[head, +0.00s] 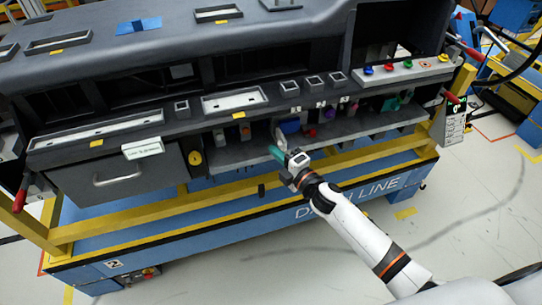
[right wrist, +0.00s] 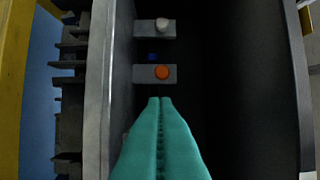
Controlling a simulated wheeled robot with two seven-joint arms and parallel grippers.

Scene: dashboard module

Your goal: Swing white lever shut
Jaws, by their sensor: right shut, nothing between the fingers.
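My right gripper (head: 273,150) reaches from the lower right to the front of the dashboard module (head: 215,160). Its teal fingers are shut and empty. A small pale piece (head: 281,138), which looks like the white lever, stands just above the fingertips at the lower shelf, beside a blue part (head: 290,126). I cannot tell whether the fingers touch it. In the right wrist view the shut fingers (right wrist: 161,100) point into a dark recess, close to an orange knob (right wrist: 162,72). No lever is clear there. My left gripper is not in view.
A white knob (right wrist: 162,25) sits beyond the orange one. A drawer (head: 115,178) with a handle is at the left. Coloured knobs line the shelf on the right. A yellow rail (head: 225,200) runs below the module. The floor in front is open.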

